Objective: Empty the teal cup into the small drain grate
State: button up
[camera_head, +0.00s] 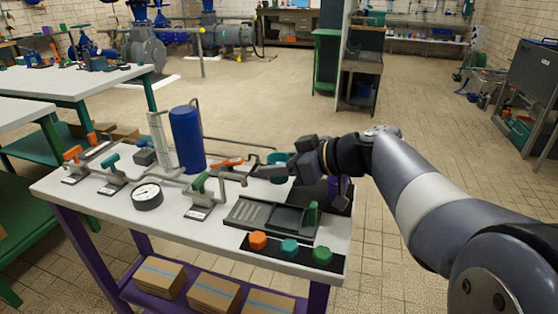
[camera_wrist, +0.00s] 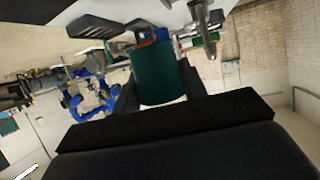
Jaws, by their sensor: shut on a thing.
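The teal cup (camera_head: 279,158) is held in my gripper (camera_head: 283,172) above the far edge of the white bench, beyond the drain tray. In the wrist view the cup (camera_wrist: 160,75) sits between the two dark fingers, which are shut on it. Its contents are hidden, and I cannot tell its exact tilt. A dark tray (camera_head: 290,222) with a slotted drain grate (camera_head: 253,213) at its left lies on the bench, nearer the camera than the cup and below it. The gripper and cup are apart from the grate.
A tap with a green handle (camera_head: 199,182) stands left of the tray. Orange, teal and green knobs (camera_head: 289,247) line the front right. A dark box stands under my gripper. Open floor lies behind.

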jog(key=shift+w+a+r+m+g+h+p, duration=0.15)
jog(key=shift+w+m+g+h+p, duration=0.3)
jog(key=shift+p, duration=2.45)
jog(key=shift+w+d+r+m+g+p, duration=0.25)
jog(key=shift+g+p, duration=0.45)
jog(key=shift+p, duration=2.25)
jog(key=shift+w+a+m+g+h+p, duration=0.25)
jog(key=shift+m+g+p, duration=0.25)
jog(key=shift+p, duration=2.4)
jog(key=w+g+p, duration=0.1)
jog(key=p, duration=0.3)
jog(key=w+m+g+p, duration=0.1)
jog(key=p, duration=0.4)
jog(key=w+g+p, duration=0.1)
jog(key=p, duration=0.3)
jog(key=shift+w+a+f+m+h, duration=0.1)
jog(key=shift+w+a+m+h, duration=0.2)
jog(key=shift+h, duration=0.1)
jog(key=shift+g+p, duration=0.25)
jog(key=shift+p, duration=0.25)
jog(key=g+p, duration=0.1)
jog(key=m+g+p, duration=0.1)
jog(key=p, duration=0.1)
jog(key=shift+w+f, duration=0.2)
jog(key=shift+f, duration=0.15)
jog(key=shift+g, duration=0.3)
jog(key=shift+w+r+m+g+p, duration=0.1)
jog(key=shift+r+m+g+p, duration=0.05)
jog(key=shift+m+g+p, duration=0.45)
